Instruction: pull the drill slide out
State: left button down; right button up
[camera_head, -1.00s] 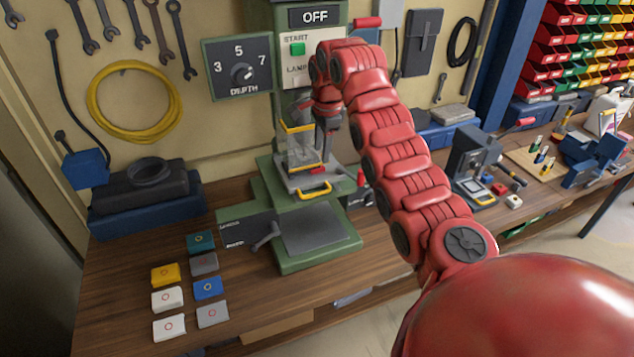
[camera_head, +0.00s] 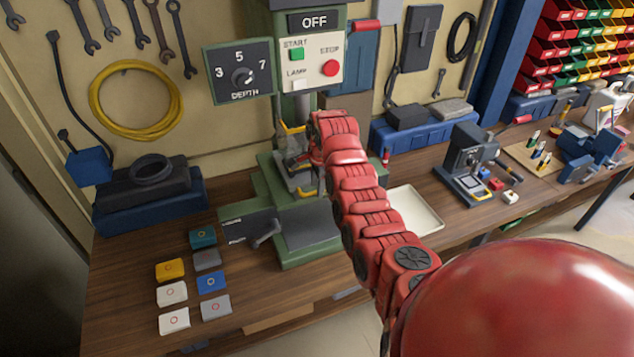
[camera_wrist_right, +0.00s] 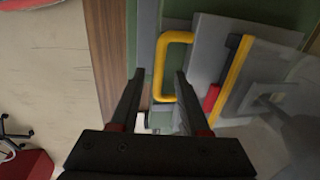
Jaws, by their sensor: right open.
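The drill slide (camera_wrist_right: 208,57) is a grey plate at the base of the green drill press (camera_head: 267,185). Its yellow U-shaped handle (camera_wrist_right: 160,68) shows at the plate's front in the right wrist view, and partly beside my arm in the head view (camera_head: 306,193). My right gripper (camera_wrist_right: 158,80) is open, its fingertips close to the handle with one on either side of it in the picture. I cannot tell if they touch it. In the head view my red right arm hides much of the slide and gripper. My left gripper is not in view.
A clear guard with yellow edges (camera_head: 290,130) stands above the slide. A grey vise plate (camera_head: 310,228) lies in front. A white tray (camera_head: 414,208) is right of the press. The bench between is clear.

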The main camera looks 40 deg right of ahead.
jog(key=shift+a+f, duration=0.1)
jog(key=shift+f, duration=0.2)
grip_shut()
dwell(1.4)
